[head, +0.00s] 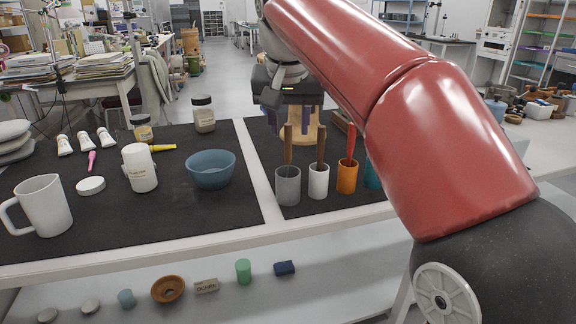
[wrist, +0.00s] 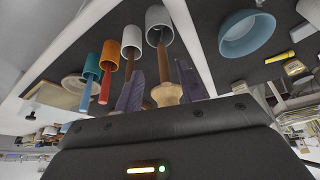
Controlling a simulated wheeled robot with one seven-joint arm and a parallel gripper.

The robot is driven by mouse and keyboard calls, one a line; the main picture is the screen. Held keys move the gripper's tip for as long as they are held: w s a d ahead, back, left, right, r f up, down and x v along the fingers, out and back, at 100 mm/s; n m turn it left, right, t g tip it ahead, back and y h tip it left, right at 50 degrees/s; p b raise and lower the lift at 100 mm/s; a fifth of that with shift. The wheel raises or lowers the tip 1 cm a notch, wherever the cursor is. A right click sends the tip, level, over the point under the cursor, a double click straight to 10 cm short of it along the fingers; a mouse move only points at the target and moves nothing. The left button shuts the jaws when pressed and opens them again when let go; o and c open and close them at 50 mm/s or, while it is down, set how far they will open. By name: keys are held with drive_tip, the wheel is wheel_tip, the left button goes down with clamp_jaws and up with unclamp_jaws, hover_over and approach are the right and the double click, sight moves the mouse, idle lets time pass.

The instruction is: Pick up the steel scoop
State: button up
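I cannot single out the steel scoop by its metal; no steel part shows clearly. Several handled tools stand in cups, their lower ends hidden. A brown wooden handle (head: 288,146) rises from the grey cup (head: 288,190). In the wrist view this handle (wrist: 167,92) ends in a pale wooden knob between my fingers. Another brown handle (head: 321,145) stands in the white cup (head: 319,186), and a red handle (head: 351,142) in the orange cup (head: 347,180). My gripper (head: 291,124) is open above the cups, its purple fingers apart, also in the wrist view (wrist: 160,90).
A teal cup (head: 373,176) is partly hidden by my arm. A blue bowl (head: 211,169) stands left of the cups, across a pale divider (head: 257,175). A white jar (head: 140,168) and white pitcher (head: 42,205) stand farther left. Small items lie on a lower shelf (head: 215,312).

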sight(288, 139)
drive_tip(key=x, duration=0.2)
drive_tip(key=b+x, duration=0.1)
drive_tip(key=x, duration=0.4)
drive_tip(key=shift+w+a+f, duration=0.15)
drive_tip(key=shift+w+f, duration=0.05)
drive_tip(key=shift+w, duration=0.25)
clamp_jaws()
